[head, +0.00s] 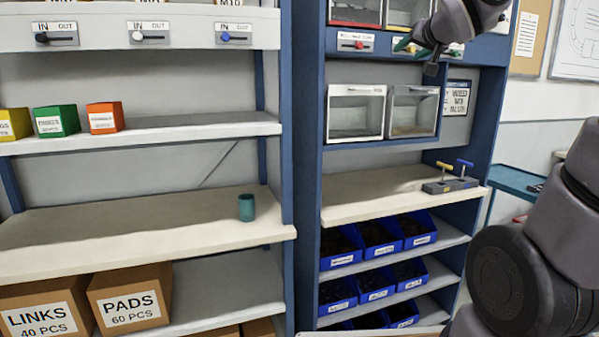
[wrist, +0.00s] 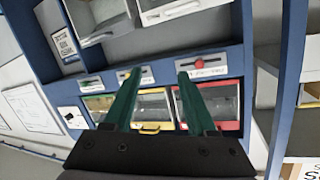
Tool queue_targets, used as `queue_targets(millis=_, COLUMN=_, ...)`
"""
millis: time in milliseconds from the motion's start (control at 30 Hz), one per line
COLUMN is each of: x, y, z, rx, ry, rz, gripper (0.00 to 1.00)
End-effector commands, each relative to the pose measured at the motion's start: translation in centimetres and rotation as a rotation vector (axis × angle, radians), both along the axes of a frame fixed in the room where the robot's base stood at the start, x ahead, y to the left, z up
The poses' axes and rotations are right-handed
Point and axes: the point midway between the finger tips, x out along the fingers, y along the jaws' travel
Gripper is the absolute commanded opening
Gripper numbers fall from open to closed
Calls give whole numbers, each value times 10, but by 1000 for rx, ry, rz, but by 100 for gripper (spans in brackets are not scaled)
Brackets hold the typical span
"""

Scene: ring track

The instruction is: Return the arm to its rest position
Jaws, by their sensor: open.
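My gripper (wrist: 159,74) shows in the wrist view with its two green fingers apart and nothing between them. In the head view it is at the top right (head: 405,45), raised in front of the right shelf unit's label strip. My arm (head: 545,250) runs up the right side of that view. In the wrist view a red slider (wrist: 198,63) and a red-framed bin (wrist: 222,100) lie beyond the right finger. A yellow-framed bin (wrist: 153,108) shows between and behind the fingers. The gap between fingertips and the unit is hard to judge.
Two clear-fronted bins (head: 357,112) sit under the strip. A grey block with yellow and blue handles (head: 450,185) stands on the right shelf, above blue bins (head: 378,240). A teal cup (head: 246,208) stands on the left unit's shelf. A blue upright (head: 307,150) separates the units.

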Motion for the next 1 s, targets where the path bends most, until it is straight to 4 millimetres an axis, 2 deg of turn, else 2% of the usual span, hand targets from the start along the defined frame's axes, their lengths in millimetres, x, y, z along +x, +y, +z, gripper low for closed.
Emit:
queue_targets(millis=33, x=-24, y=-8, z=-10, rx=6, ry=62, rz=-47, gripper=57)
queue_targets(millis=167, x=-90, y=-14, z=-55, rx=31, ry=283, rz=-112, gripper=57)
queue_targets(millis=300, x=-162, y=5, z=-101, rx=73, ry=512, rz=-82, gripper=57)
queue_targets(millis=400, x=-203, y=23, z=-124, rx=104, ry=635, rz=-28, gripper=57)
queue_targets(millis=500, x=-231, y=38, z=-138, rx=126, ry=713, rz=23, gripper=57)
queue_targets(millis=667, x=-248, y=48, z=-146, rx=142, ry=760, rz=60, gripper=57)
queue_targets(millis=1000, x=-248, y=48, z=-146, rx=141, ry=761, rz=60, gripper=57)
